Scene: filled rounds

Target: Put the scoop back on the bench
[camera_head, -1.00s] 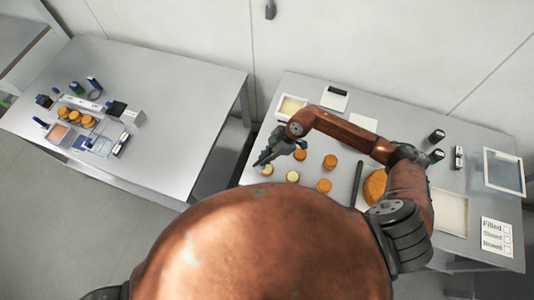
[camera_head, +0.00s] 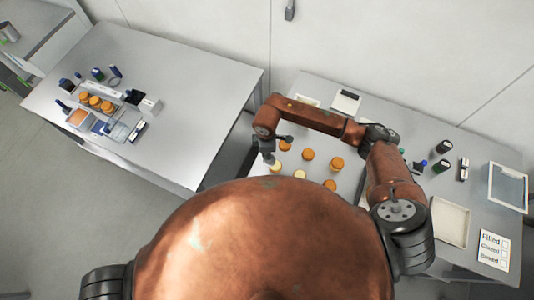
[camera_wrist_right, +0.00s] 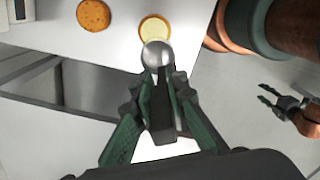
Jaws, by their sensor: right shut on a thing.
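My right gripper (camera_wrist_right: 158,75) is shut on the scoop (camera_wrist_right: 157,54), whose round silver head shows at the fingertips in the right wrist view. The scoop's head is beside or over the edge of a cream-topped round (camera_wrist_right: 154,29); I cannot tell if they touch. In the head view the right gripper (camera_head: 269,158) is over the near left part of the right-hand bench (camera_head: 475,160), close to a cream-topped round (camera_head: 276,167). My left gripper (camera_wrist_right: 272,97) is open and empty at the right of the wrist view, and out of the head view.
Several orange rounds (camera_head: 308,154) stand near the gripper. A shallow tray (camera_head: 450,220), dark jars (camera_head: 444,146), a framed box (camera_head: 508,187) and a checklist card (camera_head: 495,250) are at the right. Another table (camera_head: 185,120) at the left holds more rounds and tools.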

